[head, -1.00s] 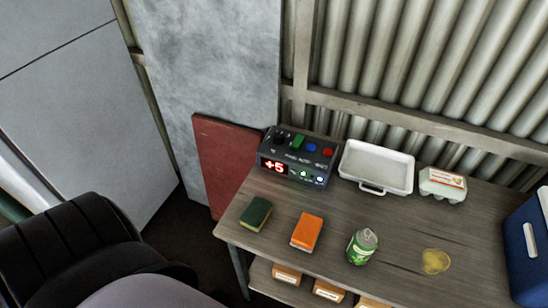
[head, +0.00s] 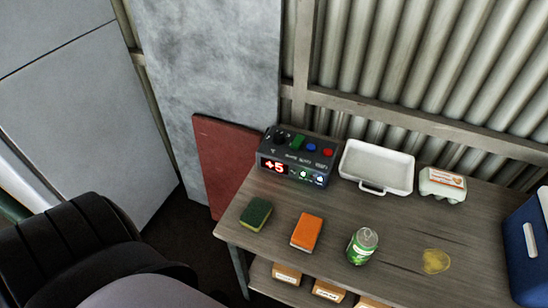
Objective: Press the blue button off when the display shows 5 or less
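A dark control box (head: 299,157) stands at the back left of the wooden table in the head view. Its red-lit display (head: 274,167) reads +5. The blue button (head: 311,147) is on the box's top, between a green control (head: 297,143) and a red button (head: 327,153). Small lit indicators (head: 311,177) glow to the right of the display. Nothing touches the box's controls. I cannot tell from here whether the blue button is up or down. Neither of my grippers is in view.
A white tray (head: 379,190) and an egg carton (head: 443,184) stand right of the box. A green sponge (head: 255,213), an orange block (head: 307,232) and a green can (head: 362,246) are in front. A blue cooler (head: 529,240) is at the right edge.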

